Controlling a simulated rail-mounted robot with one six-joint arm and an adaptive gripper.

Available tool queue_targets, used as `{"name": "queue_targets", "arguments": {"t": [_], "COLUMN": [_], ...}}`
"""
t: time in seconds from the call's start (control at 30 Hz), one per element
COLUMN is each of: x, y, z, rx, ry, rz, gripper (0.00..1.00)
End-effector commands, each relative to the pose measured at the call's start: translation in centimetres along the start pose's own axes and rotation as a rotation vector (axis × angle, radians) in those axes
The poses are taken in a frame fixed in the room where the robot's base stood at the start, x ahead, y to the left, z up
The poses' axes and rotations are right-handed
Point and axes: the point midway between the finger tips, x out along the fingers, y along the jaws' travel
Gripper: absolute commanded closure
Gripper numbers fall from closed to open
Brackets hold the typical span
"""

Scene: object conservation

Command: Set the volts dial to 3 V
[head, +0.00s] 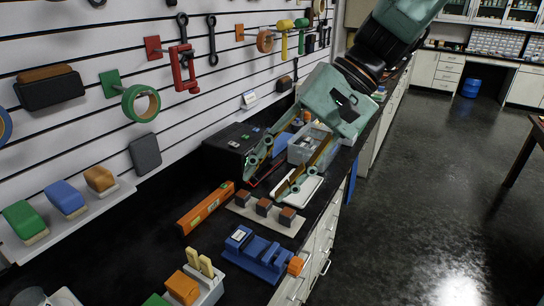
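A black box-shaped device (232,150) stands on the dark bench against the slatted wall, left of my gripper. Small coloured marks and light labels show on its top. I cannot make out the volts dial or its setting; part of the device is hidden behind my gripper. My gripper (265,183) reaches down from the upper right, its two pale green fingers spread apart. The fingertips are at the device's right side, and nothing shows held between them. I cannot tell whether a finger touches the device.
A clear grey bin (306,146) stands behind the fingers. In front are an orange level (205,207), a board (270,219) with brown-topped blocks, and a blue vise (258,252). Tools hang on the wall. The bench's right edge drops to open floor.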

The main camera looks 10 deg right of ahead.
Motion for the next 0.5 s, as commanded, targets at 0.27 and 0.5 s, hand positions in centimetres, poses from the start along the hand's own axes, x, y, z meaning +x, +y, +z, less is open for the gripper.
{"name": "queue_targets", "arguments": {"t": [0.27,0.5], "x": [1.2,2.1], "y": [-0.8,-1.2], "z": [-4.4,-8.4], "rx": [0.053,0.095], "ry": [-0.026,-0.037], "rz": [-0.106,-0.201], "gripper": [0.62,0.62]}}
